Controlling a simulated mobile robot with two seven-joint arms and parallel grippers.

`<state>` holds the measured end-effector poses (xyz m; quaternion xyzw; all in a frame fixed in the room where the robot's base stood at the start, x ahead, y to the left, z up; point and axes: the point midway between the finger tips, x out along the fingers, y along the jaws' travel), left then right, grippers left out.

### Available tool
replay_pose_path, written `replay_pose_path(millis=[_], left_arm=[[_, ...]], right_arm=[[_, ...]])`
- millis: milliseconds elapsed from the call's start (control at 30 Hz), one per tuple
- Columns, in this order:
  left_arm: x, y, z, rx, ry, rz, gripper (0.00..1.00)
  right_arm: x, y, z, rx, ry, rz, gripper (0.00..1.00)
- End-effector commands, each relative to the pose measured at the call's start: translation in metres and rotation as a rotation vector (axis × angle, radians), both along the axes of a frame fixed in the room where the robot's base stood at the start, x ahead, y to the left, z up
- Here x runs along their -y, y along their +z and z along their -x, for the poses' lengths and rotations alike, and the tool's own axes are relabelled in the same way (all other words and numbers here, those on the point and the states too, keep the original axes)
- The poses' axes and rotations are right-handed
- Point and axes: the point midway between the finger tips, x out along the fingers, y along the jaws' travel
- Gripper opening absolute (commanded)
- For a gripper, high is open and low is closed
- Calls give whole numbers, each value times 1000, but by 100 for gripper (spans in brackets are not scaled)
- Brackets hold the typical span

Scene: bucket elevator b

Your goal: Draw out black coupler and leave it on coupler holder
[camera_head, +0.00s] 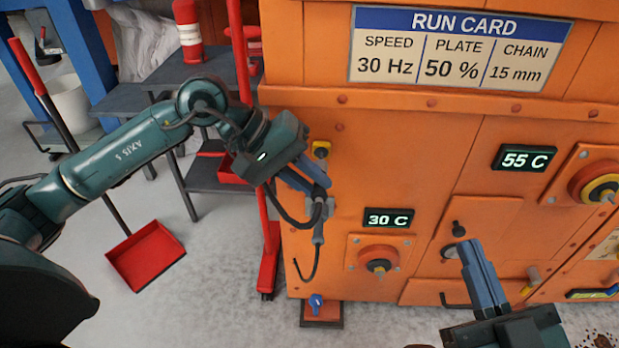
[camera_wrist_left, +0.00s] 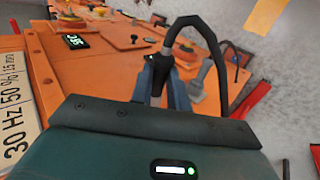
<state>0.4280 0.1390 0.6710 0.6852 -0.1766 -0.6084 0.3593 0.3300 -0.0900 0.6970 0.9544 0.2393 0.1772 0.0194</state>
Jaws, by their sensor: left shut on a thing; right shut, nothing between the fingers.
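My left gripper (camera_head: 318,186) is at the left edge of the orange machine front, shut on the black coupler (camera_wrist_left: 160,66). In the left wrist view the coupler sits between the two blue fingers, with a black hose looping up and right from it. In the head view the fingers largely hide it. A grey fitting (camera_wrist_left: 202,80), possibly the coupler holder or something in it, is just right of the fingers. In the head view a grey hanging piece (camera_head: 318,237) shows below the fingers. My right gripper (camera_head: 466,243) is shut and empty in front of the lower panel.
A yellow block (camera_head: 321,149) is on the machine just above the left fingers. A red-orange knob (camera_head: 379,265) sits under the 30 C display (camera_head: 388,218). A red-handled tool (camera_head: 268,260) stands beside the machine's left edge. A red dustpan (camera_head: 146,256) is on the floor.

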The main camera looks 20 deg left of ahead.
Motion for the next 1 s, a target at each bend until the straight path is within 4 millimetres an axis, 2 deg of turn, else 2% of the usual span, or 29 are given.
replay_pose_path(millis=[200,633,1000], left_arm=[[0,0,0,2,0,2,0],[0,0,0,2,0,1,0],[0,-1,0,2,1,0,0]], right_arm=[[0,-7,0,-2,0,0,0],[0,-7,0,-3,1,1,0],[-1,-15,0,-4,2,1,0]])
